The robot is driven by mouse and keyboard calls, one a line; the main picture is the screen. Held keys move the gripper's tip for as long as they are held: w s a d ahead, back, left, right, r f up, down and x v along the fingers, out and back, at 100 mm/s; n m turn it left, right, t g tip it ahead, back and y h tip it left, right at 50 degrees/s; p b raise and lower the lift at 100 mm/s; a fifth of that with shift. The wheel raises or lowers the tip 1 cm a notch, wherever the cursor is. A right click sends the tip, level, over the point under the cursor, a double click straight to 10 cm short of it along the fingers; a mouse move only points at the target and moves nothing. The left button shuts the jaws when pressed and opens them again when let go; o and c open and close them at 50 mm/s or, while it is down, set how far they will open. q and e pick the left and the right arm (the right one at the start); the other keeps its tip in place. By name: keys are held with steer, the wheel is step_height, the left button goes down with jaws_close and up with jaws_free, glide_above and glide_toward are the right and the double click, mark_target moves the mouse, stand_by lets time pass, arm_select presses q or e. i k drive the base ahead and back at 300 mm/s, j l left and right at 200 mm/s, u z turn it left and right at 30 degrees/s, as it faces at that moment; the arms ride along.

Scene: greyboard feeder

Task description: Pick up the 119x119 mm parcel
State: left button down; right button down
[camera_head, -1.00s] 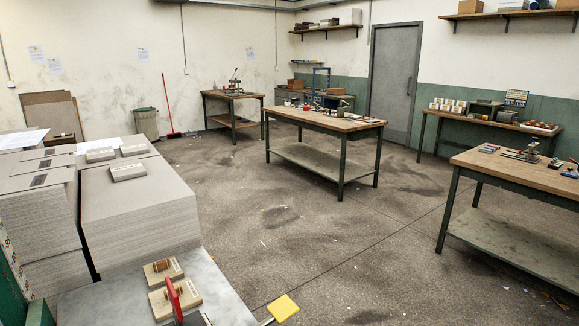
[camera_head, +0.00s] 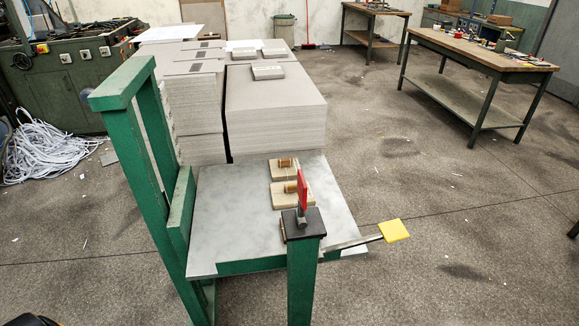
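Several small flat grey parcels with pale label bands lie on top of the greyboard stacks. A third parcel (camera_head: 243,54) lies to the left of that one. I cannot read any size on them, so I cannot tell which is 119x119 mm. Neither of my grippers is in view.
The green feeder frame (camera_head: 150,170) and its grey metal table (camera_head: 228,215) stand in front of the stacks (camera_head: 275,115). A yellow-ended lever (camera_head: 394,230) sticks out right. White strips (camera_head: 42,150) lie on the floor at left. A workbench (camera_head: 478,55) stands at right.

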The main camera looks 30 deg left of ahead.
mark_target(282, 168)
steer(key=i+l+z, duration=0.35)
steer(key=i+l, duration=0.3)
steer(key=i+l+z, duration=0.35)
steer(key=i+l, duration=0.3)
steer(key=i+u, duration=0.45)
steer(key=i+l+u, duration=0.3)
steer(key=i+u, duration=0.15)
steer(key=i, duration=0.15)
steer(key=i+u, duration=0.25)
steer(key=u, duration=0.2)
steer(key=i+u, duration=0.3)
steer(key=u, duration=0.15)
steer(key=i+u, duration=0.25)
steer(key=u, duration=0.2)
steer(key=i+l+u, duration=0.2)
steer(key=u, duration=0.3)
steer(key=i+l+u, duration=0.2)
steer(key=l+u, duration=0.25)
steer(key=j, duration=0.1)
